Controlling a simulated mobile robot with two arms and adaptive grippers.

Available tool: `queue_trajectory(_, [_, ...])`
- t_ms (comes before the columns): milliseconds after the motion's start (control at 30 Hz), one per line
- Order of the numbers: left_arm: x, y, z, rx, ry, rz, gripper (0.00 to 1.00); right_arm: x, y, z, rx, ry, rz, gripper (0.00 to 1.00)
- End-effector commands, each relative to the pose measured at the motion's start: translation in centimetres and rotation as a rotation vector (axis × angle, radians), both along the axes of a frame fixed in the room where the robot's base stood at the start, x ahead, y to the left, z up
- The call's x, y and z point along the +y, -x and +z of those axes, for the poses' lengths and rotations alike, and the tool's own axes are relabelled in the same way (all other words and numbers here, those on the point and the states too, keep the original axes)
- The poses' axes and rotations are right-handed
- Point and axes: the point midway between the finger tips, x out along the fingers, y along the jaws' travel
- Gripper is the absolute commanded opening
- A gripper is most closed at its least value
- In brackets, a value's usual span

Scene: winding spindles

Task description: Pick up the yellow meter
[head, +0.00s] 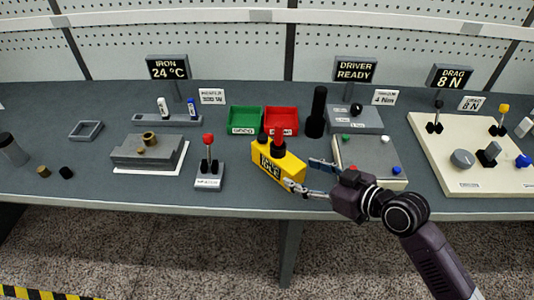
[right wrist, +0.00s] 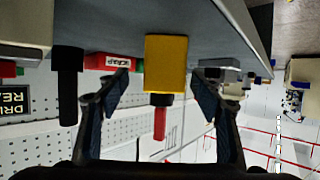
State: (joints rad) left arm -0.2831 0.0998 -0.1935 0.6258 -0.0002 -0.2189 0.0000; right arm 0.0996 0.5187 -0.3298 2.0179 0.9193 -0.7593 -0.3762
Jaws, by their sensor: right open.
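The yellow meter (head: 285,168) is a box with a dark display on its front, standing on the grey bench near the front middle. A red knob and a black knob rise from its top. My right gripper (head: 304,174) reaches in from the right, open, with its fingertips at the meter's right end. In the right wrist view, which is upside down, the meter (right wrist: 167,62) shows centred beyond the two spread fingers (right wrist: 162,92), with its red knob pointing down. I cannot tell whether the fingers touch it. My left gripper is not in view.
Green (head: 244,120) and red (head: 281,121) bins stand behind the meter. A red-topped lever (head: 208,165) is to its left. A black cylinder (head: 316,112) and a pale panel (head: 368,158) are behind and right. The bench's front edge is close.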

Motion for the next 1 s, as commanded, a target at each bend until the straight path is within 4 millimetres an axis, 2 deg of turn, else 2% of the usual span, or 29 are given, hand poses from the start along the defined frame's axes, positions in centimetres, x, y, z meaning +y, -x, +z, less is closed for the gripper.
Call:
queue_trajectory(267, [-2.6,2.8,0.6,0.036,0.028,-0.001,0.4,2.0,-1.7,-0.8,0.001,-0.002,0.0,0.6])
queue_trajectory(367, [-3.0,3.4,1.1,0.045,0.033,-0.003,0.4,3.0,-2.3,-1.1,0.002,-0.004,0.0,0.6])
queue_trajectory(600, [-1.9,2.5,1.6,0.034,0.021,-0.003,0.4,4.8,-4.1,-2.4,0.002,-0.001,-0.001,0.6])
queue_trajectory(800, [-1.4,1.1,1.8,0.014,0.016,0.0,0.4,5.1,-4.3,-2.7,0.0,0.002,-0.001,0.6])
queue_trajectory(900, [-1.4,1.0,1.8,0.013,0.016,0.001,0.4,5.1,-4.3,-2.7,0.0,0.002,-0.001,0.6])
queue_trajectory(1000, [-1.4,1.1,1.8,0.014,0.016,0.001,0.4,5.1,-4.3,-2.7,0.0,0.001,0.0,0.5])
